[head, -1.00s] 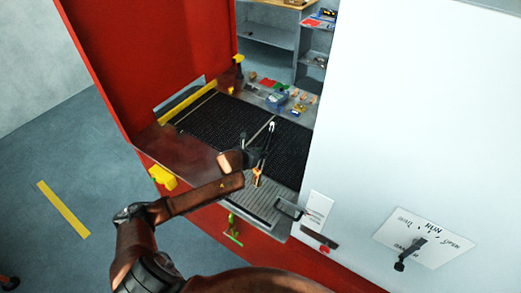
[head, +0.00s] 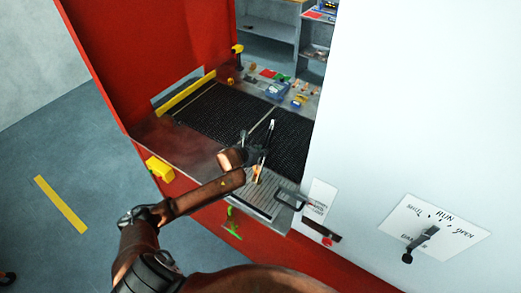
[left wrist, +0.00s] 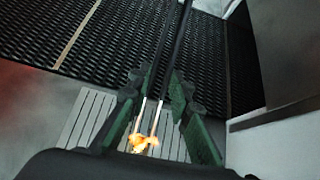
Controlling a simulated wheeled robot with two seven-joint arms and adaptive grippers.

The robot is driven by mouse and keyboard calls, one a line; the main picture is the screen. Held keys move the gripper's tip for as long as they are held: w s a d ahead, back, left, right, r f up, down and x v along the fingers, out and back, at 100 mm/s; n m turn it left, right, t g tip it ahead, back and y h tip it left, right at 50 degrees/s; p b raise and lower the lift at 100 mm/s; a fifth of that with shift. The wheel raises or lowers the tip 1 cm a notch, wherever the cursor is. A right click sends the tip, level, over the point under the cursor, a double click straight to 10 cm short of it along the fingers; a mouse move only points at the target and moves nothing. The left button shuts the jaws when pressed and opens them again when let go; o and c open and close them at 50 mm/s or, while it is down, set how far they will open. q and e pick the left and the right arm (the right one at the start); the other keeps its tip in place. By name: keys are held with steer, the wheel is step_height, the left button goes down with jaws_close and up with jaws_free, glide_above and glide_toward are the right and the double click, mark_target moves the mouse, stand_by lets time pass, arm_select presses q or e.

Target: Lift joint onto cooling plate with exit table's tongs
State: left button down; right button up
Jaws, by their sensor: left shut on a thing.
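My left gripper (head: 258,158) is shut on the dark, long-armed tongs (head: 267,140), which stand steeply in its grip. In the left wrist view the green-padded fingers (left wrist: 157,108) sit on either side of the tongs (left wrist: 165,70). A small glowing orange joint (left wrist: 143,142) shows at the pale, lit ends of the tongs; it also shows below the gripper in the head view (head: 256,170). I cannot tell if the tongs clasp it or how high it is. A grey slatted plate (head: 250,200) lies beneath. My right gripper is not in view.
The dark mesh belt (head: 225,113) runs behind the slatted plate. A red wall (head: 150,60) stands left and a white cabinet with a dial (head: 433,235) right. A metal handle (head: 289,198) is beside the plate. A bench (head: 285,85) behind the belt holds small items.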

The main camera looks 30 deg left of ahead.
arm_select(q)
steer(key=c, duration=2.1)
jaws_free()
steer(key=shift+r, duration=0.1)
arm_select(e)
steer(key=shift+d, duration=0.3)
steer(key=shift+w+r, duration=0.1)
